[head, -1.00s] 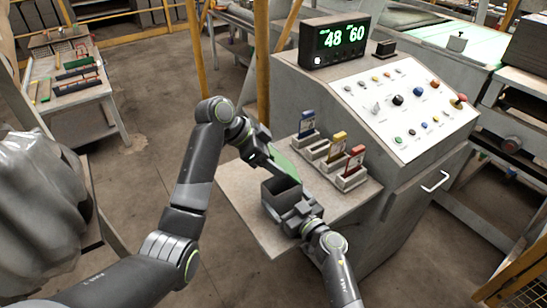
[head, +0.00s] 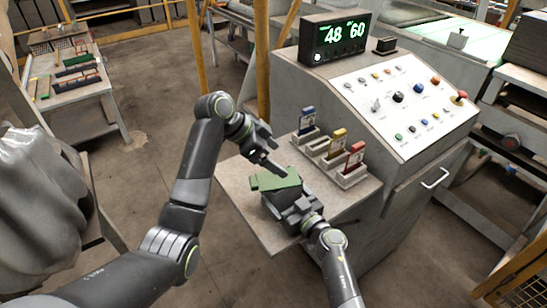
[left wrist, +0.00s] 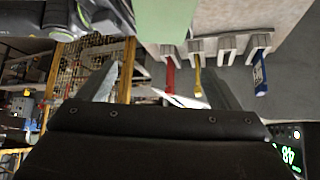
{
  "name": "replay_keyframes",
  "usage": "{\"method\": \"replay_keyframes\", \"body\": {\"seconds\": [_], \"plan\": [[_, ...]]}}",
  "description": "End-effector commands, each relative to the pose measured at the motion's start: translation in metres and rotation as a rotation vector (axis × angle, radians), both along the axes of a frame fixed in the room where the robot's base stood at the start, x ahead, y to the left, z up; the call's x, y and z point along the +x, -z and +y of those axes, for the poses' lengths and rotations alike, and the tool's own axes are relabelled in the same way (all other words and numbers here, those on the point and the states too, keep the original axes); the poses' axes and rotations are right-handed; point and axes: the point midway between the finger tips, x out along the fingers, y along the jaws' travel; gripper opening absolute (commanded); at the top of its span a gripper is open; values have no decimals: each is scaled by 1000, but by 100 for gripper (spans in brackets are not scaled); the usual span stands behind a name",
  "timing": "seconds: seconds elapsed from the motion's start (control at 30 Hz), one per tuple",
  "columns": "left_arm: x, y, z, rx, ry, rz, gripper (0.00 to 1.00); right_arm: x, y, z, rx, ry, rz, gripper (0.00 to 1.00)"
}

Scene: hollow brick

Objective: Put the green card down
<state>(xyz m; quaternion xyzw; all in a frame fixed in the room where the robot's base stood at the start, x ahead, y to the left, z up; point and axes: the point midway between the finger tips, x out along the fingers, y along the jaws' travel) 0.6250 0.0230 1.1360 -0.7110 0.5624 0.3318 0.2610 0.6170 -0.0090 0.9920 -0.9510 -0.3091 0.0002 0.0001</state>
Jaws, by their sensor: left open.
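The green card (head: 282,180) lies roughly flat over a spot just behind my right gripper, above the grey shelf (head: 240,205). It hides most of the dark open box seen there before; I cannot tell whether it touches the box or my right gripper. My left gripper (head: 277,160) is open just behind and above the card, with one finger close to its far edge. In the left wrist view the open fingers (left wrist: 160,75) have nothing between them, and the green card (left wrist: 166,20) shows at the top. My right gripper (head: 296,208) is partly hidden by the card, its jaws unclear.
Holders with a blue card (head: 307,120), a yellow card (head: 338,142) and a red card (head: 355,156) stand behind on the shelf. The control console (head: 400,100) with a lit display (head: 340,36) rises at the right. The shelf's left part is clear.

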Motion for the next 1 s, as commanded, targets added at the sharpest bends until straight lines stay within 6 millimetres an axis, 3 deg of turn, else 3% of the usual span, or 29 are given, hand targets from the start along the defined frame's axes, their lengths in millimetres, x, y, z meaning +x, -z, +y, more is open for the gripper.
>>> {"method": "replay_keyframes", "body": {"seconds": [0.5,0.7,1.0], "plan": [[-15,-80,66,2,-2,-4,85,0,0,0,0,0,0,57],[-17,-92,75,1,-1,-3,85,0,0,0,0,0,0,57],[-18,-92,75,0,-1,-1,85,0,0,0,0,0,0,57]]}}
